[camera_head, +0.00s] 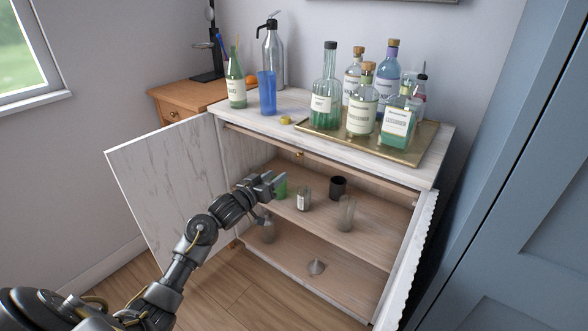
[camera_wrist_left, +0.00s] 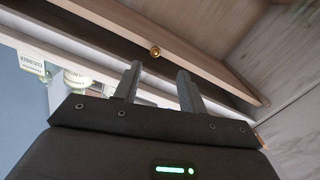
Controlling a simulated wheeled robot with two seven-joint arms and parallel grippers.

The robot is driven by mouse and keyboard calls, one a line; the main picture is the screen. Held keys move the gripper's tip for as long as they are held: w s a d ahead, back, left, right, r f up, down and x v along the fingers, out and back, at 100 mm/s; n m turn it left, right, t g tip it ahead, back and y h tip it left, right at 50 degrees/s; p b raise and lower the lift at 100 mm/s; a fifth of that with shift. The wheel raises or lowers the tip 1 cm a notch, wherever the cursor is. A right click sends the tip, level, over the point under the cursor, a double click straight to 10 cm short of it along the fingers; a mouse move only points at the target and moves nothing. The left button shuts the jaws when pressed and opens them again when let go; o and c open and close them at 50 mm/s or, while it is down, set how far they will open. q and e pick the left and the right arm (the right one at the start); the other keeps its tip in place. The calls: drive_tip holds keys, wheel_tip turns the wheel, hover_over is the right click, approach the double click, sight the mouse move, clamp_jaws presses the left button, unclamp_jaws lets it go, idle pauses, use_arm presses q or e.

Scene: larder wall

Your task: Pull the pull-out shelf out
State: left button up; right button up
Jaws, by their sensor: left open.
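The pull-out shelf (camera_head: 330,165) is a thin wooden board just under the top of the white marbled cabinet (camera_head: 222,104). It looks pushed in. Its small brass knob (camera_head: 299,154) sits on the front edge. My left gripper (camera_head: 279,183) is open and empty in front of the cabinet opening, below and left of the knob in the head view. It also shows in the left wrist view (camera_wrist_left: 157,72), apart from the knob. My right gripper is not in view.
Both cabinet doors, left (camera_head: 165,185) and right (camera_head: 408,260), stand open. Small glasses and jars (camera_head: 303,198) stand on the inner shelf. Bottles and a brass tray (camera_head: 420,150) are on top. A blue door (camera_head: 520,200) stands close at right.

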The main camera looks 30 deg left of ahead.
sight(297, 156)
use_arm(q)
drive_tip(key=w, duration=0.3)
drive_tip(key=w+d+r, duration=0.1)
drive_tip(key=w, duration=0.2)
drive_tip(key=w+b, duration=0.1)
drive_tip(key=w, duration=0.2)
drive_tip(key=shift+w+d+r, duration=0.15)
drive_tip(key=shift+r, duration=0.05)
drive_tip(key=shift+w+d, duration=0.15)
drive_tip(key=shift+w, duration=0.55)
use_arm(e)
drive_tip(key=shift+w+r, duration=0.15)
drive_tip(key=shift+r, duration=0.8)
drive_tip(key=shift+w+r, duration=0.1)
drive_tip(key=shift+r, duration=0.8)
use_arm(q)
drive_tip(key=shift+c, duration=0.3)
clamp_jaws()
